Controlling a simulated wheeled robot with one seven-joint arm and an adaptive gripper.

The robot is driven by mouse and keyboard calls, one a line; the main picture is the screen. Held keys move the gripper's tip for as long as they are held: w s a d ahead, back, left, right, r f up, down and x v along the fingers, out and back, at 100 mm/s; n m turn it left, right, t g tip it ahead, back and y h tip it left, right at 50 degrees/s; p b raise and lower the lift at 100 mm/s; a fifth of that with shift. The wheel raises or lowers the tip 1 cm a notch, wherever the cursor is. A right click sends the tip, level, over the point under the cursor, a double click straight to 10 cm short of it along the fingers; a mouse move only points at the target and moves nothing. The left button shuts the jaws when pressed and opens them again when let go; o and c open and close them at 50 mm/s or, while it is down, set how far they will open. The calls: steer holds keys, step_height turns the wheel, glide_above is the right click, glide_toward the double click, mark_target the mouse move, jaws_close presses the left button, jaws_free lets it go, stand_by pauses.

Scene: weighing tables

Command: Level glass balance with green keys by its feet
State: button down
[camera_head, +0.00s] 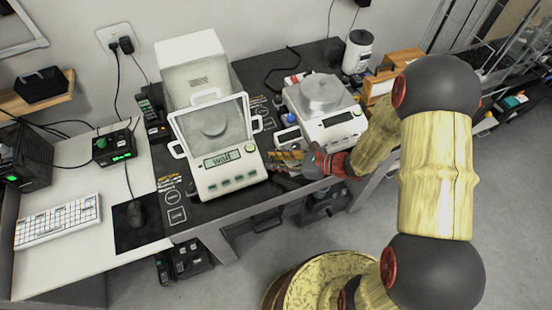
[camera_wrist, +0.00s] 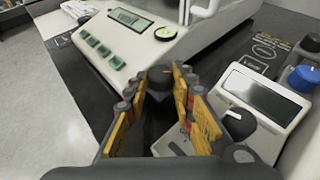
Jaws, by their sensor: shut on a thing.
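The glass balance (camera_head: 208,187) stands on the dark table with a glass draft shield around its round pan (camera_head: 213,128). Its green keys (camera_head: 225,182) line the front, and its display (camera_head: 221,158) seems to read "WAIT". In the wrist view the balance (camera_wrist: 135,45) fills the upper left. My gripper (camera_head: 277,158) is at the balance's front right corner. In the wrist view its yellow-padded fingers (camera_wrist: 161,88) are closed around a dark round foot (camera_wrist: 160,79) at that corner.
A second balance (camera_head: 338,122) with a bare metal pan stands close on the right. A small device with a display and a dark knob (camera_wrist: 238,122) sits just right of my fingers. A mouse (camera_head: 134,214) and keyboard (camera_head: 58,221) lie to the left.

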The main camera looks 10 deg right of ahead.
stand_by(0.3)
steer(key=c, duration=1.8)
jaws_free()
steer(key=shift+o, duration=0.2)
steer(key=shift+d, duration=0.1)
steer(key=shift+v, duration=3.95)
steer(key=shift+s, duration=0.1)
